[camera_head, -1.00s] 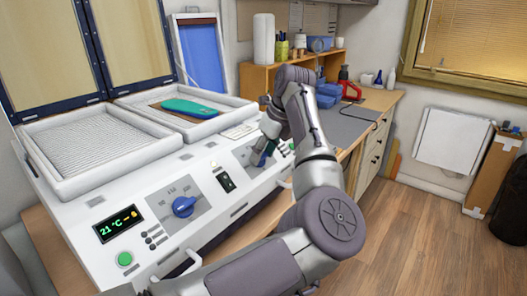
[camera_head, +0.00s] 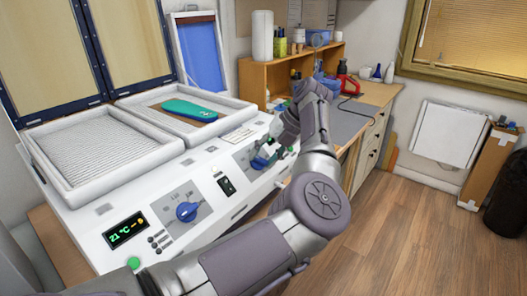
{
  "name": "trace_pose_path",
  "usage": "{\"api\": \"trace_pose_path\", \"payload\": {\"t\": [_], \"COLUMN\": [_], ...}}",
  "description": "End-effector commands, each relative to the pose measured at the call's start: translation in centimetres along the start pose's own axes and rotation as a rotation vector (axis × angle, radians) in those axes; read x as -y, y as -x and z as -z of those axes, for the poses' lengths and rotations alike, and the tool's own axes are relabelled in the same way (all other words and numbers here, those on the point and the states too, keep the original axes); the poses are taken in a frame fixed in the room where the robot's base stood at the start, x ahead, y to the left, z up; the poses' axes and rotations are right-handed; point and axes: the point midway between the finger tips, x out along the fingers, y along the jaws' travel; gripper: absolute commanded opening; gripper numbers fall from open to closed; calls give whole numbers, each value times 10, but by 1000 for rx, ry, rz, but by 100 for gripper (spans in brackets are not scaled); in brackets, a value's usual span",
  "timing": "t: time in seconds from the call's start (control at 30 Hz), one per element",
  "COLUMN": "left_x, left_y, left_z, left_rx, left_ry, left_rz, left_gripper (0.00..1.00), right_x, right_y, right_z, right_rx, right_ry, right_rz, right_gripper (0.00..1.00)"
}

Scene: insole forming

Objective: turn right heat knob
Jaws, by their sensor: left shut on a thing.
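The right heat knob (camera_head: 259,163) is blue and sits on a grey dial plate at the right of the white machine's sloped front panel. My left gripper (camera_head: 265,155) is at this knob and shut on it; the fingers and wrist hide most of the knob and part of its dial. The left heat knob (camera_head: 186,212), also blue, stands free on its own dial plate. The green-lit display (camera_head: 126,228) reads 21 °C. My right gripper is not in view.
A teal insole (camera_head: 190,109) lies on the right tray, whose lid is raised; the left tray (camera_head: 100,150) is empty. A black rocker switch (camera_head: 227,185) sits between the dials. A wooden workbench (camera_head: 378,97) with a shelf stands behind.

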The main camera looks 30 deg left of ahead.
Motion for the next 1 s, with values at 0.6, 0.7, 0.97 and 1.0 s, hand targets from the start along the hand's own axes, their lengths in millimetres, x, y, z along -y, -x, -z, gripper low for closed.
{"api": "trace_pose_path", "payload": {"t": [0.6, 0.7, 0.97, 1.0], "left_x": [3, 3, 4, 4], "left_y": [1, 1, 0, 0], "left_z": [0, 1, 1, 1], "left_rx": [2, 2, 3, 3], "left_ry": [-484, -531, -601, -605], "left_rz": [-169, -187, -210, -212], "left_gripper": [13, 13, 13, 13], "right_x": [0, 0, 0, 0], "right_y": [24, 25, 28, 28], "right_z": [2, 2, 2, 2], "right_rx": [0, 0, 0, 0], "right_ry": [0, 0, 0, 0], "right_rz": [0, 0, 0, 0], "right_gripper": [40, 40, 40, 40]}}
